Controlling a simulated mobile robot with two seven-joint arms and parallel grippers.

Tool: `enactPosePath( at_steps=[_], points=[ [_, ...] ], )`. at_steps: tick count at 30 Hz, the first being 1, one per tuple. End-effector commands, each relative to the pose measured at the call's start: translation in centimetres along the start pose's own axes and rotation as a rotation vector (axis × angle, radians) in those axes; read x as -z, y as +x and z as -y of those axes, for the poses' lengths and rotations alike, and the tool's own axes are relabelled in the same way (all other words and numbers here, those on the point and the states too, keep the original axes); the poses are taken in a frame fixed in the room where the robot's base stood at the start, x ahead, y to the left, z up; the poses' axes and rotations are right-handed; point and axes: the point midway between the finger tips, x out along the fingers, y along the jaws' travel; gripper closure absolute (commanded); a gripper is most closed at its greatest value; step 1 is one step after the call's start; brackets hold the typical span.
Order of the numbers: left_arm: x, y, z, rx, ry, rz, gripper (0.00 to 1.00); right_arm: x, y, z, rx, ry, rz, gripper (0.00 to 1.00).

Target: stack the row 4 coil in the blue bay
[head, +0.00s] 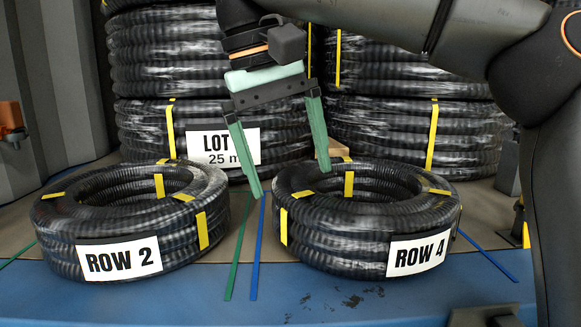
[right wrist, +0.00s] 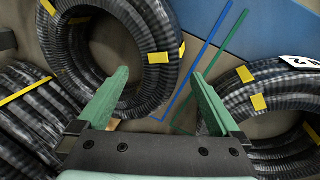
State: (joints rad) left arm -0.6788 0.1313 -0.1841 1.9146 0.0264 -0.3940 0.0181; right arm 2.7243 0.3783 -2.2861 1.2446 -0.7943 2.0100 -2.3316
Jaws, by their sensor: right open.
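The row 4 coil (head: 345,235) is a black ribbed hose ring with yellow bands and a white ROW 4 label. It lies flat at the front, between two blue floor lines (head: 256,262) that flare toward the front. My right gripper (head: 291,183) is open and empty, pointing down over the coil's left side. One fingertip is over the ring's hole, the other outside its left edge. The right wrist view (right wrist: 163,84) shows the coil's wall (right wrist: 158,85) between the fingers. Whether they touch it, I cannot tell. My left gripper is not in view.
The row 2 coil (head: 135,225) lies close on the left, near my outer finger, with green lines (head: 238,250) beside it. Tall coil stacks stand behind: one with a LOT label (head: 150,60), another on the right (head: 385,125). Blue floor (head: 210,300) is open in front.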

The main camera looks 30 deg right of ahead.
Motion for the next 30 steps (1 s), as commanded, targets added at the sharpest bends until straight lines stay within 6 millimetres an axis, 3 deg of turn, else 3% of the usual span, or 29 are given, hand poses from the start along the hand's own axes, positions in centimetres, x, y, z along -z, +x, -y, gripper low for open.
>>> enactPosePath(
  at_steps=[30],
  points=[
    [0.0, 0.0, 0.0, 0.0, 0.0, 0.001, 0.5, 0.0, -3.7, -0.1, 0.002, 0.002, -0.006, 0.0]
  ],
)
